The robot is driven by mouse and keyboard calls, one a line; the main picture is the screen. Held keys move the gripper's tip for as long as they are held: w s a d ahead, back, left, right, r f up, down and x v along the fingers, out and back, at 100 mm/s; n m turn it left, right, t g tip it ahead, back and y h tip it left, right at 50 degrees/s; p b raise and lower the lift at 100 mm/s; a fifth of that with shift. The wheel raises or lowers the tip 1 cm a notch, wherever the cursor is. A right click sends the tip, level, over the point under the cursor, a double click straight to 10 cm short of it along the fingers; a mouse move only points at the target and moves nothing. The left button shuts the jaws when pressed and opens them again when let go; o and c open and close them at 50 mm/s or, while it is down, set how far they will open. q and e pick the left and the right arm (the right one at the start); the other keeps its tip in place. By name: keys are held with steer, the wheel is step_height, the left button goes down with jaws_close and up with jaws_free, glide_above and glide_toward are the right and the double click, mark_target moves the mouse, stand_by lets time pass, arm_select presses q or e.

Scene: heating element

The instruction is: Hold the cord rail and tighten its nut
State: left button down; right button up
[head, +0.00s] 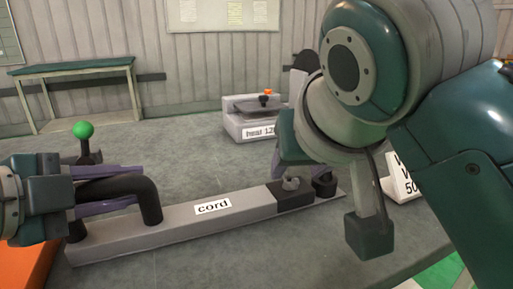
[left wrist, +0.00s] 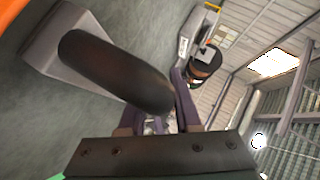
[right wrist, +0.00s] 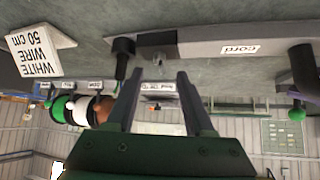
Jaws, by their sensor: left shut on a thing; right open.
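The grey cord rail (head: 180,222), labelled "cord", lies along the table, with an arched black handle (head: 150,200) at its left end. My left gripper (head: 138,186) is shut on that handle; the handle also shows large in the left wrist view (left wrist: 115,70). At the rail's right end is a dark block (head: 290,202) with a small grey nut (head: 291,184) on top. A black knob (head: 325,184) stands just right of it. My right gripper (right wrist: 158,85) is open and empty, with the nut (right wrist: 158,60) showing between and beyond its fingertips.
A grey device labelled "heat" (head: 255,122) stands behind the rail. A "white wire 50 cm" sign (right wrist: 38,50) stands to the rail's right in the head view. A green ball knob (head: 83,130) is behind the handle. Spools (right wrist: 80,108) show in the right wrist view.

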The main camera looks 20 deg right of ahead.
steer(key=v, duration=0.7)
steer(key=shift+s, duration=0.1)
arm_select(q)
steer(key=c, duration=0.5)
jaws_free()
